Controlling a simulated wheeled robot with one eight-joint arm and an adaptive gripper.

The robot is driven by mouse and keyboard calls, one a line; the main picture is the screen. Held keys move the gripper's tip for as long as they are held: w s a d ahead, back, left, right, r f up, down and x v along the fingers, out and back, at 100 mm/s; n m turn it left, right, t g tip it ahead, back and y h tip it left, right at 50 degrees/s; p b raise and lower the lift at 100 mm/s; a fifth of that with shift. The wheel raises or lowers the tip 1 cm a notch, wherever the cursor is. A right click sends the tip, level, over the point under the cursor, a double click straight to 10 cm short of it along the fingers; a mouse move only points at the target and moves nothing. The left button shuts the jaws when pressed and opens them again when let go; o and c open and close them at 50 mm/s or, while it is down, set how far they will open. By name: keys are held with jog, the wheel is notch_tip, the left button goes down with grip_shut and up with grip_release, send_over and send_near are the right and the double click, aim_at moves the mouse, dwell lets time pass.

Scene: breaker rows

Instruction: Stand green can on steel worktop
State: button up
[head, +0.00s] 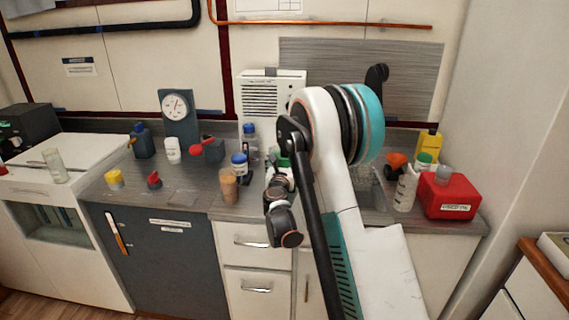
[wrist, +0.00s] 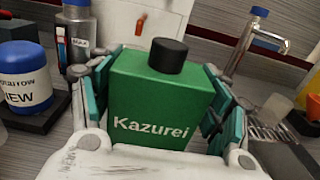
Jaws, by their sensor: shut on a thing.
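The green can (wrist: 150,92), a box-shaped container with a black cap and the word "Kazurei", fills the middle of the wrist view. My gripper (wrist: 160,108) is shut on it, with teal pads on both sides. The can looks roughly upright in the picture; its base is hidden behind the gripper body. In the head view only a small green patch of the can (head: 283,162) shows beside my arm, which hides most of the gripper. The steel worktop (head: 201,178) runs along the wall. I cannot tell whether the can touches it.
A blue-lidded jar (wrist: 24,78) stands left of the can, and a tap (wrist: 243,45) rises at the right. A red box (head: 451,197) and several bottles crowd the worktop's right end. Its left part holds a gauge (head: 177,106) and small items, with bare patches between.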

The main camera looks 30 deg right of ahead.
jog(key=o, duration=1.7)
jog(key=shift+s+a+r, duration=0.1)
jog(key=shift+r, duration=0.05)
jog(key=p+v, duration=0.3)
jog(key=v, duration=0.9)
jog(key=s+a+r+m+g+y, duration=0.2)
jog(key=s+a+r+m+g, duration=0.15)
jog(key=s+r+m, duration=0.9)
jog(key=s+a+f+m+g+y, duration=0.1)
jog(key=s+a+m+y, duration=0.1)
jog(key=s+a+m, duration=0.2)
jog(key=s+a+f+m+g+y, duration=0.2)
jog(key=s+a+m, duration=0.3)
jog(key=s, duration=0.5)
jog(key=s+a+f+m+g+y, duration=0.1)
jog(key=s+a+f+m+y, duration=0.1)
jog(key=s+a+m+y, duration=0.2)
jog(key=shift+s+a+m+g, duration=0.1)
jog(key=shift+s+m+g, duration=0.05)
jog(key=shift+s+m, duration=0.7)
jog(key=shift+s+a+m+g, duration=0.1)
jog(key=shift+s+m, duration=0.5)
jog(key=shift+m, duration=0.4)
